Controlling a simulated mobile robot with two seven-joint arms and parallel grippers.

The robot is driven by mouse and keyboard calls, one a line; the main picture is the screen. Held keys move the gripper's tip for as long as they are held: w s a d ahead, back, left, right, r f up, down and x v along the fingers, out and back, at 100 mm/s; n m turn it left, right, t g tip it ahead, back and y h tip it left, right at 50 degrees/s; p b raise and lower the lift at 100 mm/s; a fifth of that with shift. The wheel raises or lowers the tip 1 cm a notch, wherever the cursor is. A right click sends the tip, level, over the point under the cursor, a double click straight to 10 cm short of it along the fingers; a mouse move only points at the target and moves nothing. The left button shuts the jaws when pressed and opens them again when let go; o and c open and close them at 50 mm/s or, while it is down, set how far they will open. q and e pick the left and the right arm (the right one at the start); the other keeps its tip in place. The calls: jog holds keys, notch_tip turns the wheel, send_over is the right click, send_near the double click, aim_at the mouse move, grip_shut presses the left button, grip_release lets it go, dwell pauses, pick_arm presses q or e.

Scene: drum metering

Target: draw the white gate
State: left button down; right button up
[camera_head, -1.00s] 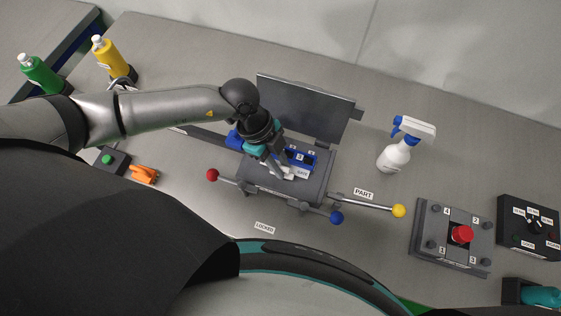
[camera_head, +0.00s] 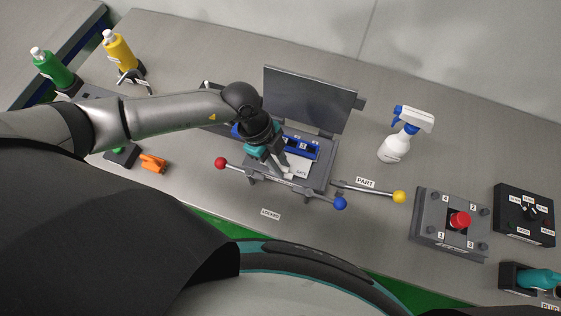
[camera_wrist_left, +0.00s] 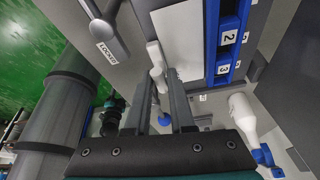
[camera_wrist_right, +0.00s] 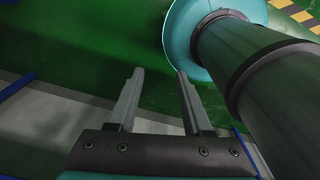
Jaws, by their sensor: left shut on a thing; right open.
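My right gripper (camera_wrist_right: 156,85) is open and empty in the right wrist view, above a green floor. It is not seen in the head view.
Levers with red (camera_head: 221,163), blue (camera_head: 340,204) and yellow (camera_head: 399,197) knobs flank the fixture. A raised grey lid (camera_head: 310,97) stands behind it. The bench front is fairly clear.

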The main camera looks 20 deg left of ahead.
pick_arm(q)
jog(key=shift+s+d, duration=0.2)
jog(key=shift+d, duration=0.05)
jog(key=c, duration=1.2)
grip_release()
jog(key=shift+c, duration=0.2)
jog(key=shift+o, duration=0.7)
jog(key=shift+s, duration=0.1)
pick_arm(e)
jog(key=shift+w, duration=0.95)
pick_arm(q)
jog(key=shift+a, duration=0.1)
jog(key=shift+r, duration=0.2)
jog(key=v, duration=1.5)
pick_arm(e)
jog(key=shift+s, duration=0.3)
pick_arm(q)
jog(key=shift+f, duration=0.15)
